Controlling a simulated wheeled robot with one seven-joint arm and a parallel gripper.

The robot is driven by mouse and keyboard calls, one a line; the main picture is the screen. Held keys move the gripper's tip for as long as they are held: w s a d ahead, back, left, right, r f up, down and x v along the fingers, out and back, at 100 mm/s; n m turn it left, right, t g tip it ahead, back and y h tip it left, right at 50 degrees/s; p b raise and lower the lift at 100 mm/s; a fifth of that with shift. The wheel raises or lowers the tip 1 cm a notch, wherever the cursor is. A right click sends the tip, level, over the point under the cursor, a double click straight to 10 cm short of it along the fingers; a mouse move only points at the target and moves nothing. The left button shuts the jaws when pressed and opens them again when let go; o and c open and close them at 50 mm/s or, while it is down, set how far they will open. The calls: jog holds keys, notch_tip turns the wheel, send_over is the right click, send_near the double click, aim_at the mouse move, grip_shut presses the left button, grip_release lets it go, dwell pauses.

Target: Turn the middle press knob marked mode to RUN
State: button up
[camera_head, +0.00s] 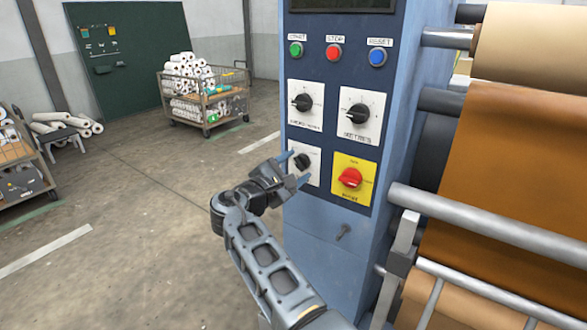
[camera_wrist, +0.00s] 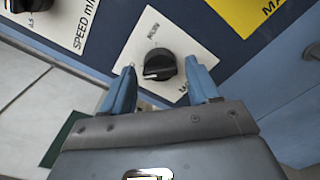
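The mode knob (camera_head: 303,161) is a black knob on a white plate, low on the left of the press's blue panel. In the wrist view the knob (camera_wrist: 159,64) is near the centre, with a white pointer mark toward the left of the picture. In the wrist view the fingertips (camera_wrist: 160,66) show small gaps to the knob; contact is not visible.
Two larger black knobs, a speed knob (camera_head: 303,102) and a metres knob (camera_head: 358,113), sit above. A red knob on a yellow plate (camera_head: 341,191) is close on the right. Green, red and blue buttons line the top.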

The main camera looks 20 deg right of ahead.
jog(key=c, duration=0.9)
jog(key=shift+f+m+b, duration=0.15)
jog(key=shift+m+b, duration=0.25)
jog(key=shift+b, duration=0.1)
jog(key=m+b, duration=0.2)
jog(key=b, duration=0.1)
jog(key=shift+f+m, duration=0.2)
jog(key=shift+m, duration=0.1)
jog(key=m+b, duration=0.5)
jog(key=b, duration=0.1)
jog(key=shift+m+b, duration=0.3)
jog(key=shift+b, duration=0.05)
jog(key=m+b, duration=0.8)
jog(key=b, duration=0.1)
jog(key=shift+m, duration=0.4)
jog(key=shift+r+b, duration=0.1)
jog(key=shift+b, duration=0.25)
